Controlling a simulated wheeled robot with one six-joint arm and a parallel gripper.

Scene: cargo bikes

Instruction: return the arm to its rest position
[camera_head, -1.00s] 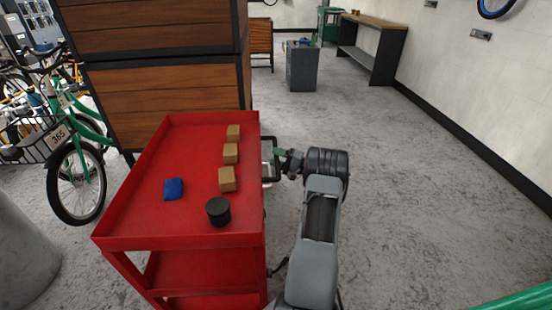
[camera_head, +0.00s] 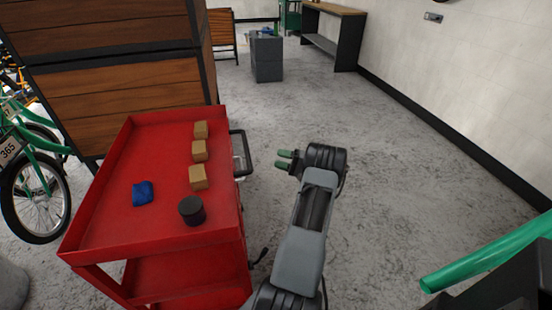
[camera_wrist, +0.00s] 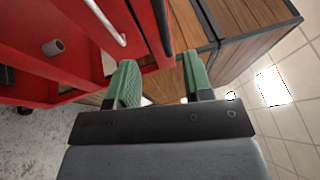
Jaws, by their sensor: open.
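My gripper (camera_head: 286,160) is at the end of my grey arm, to the right of the red cart (camera_head: 222,238) in the head view. Its two green fingers are apart with nothing between them. In the wrist view my gripper (camera_wrist: 158,85) also shows open and empty, with the red cart (camera_wrist: 75,55) to its left and wooden panels (camera_wrist: 240,25) beyond. A gap of floor lies between the fingers and the cart's metal handle (camera_head: 240,155) in the head view.
On the cart are three brown blocks (camera_head: 199,150), a blue item (camera_head: 143,193) and a black cylinder (camera_head: 192,210). A wooden crate stack (camera_head: 120,85) stands behind, a green bicycle (camera_head: 35,180) at left, and a green tube (camera_head: 490,260) at lower right.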

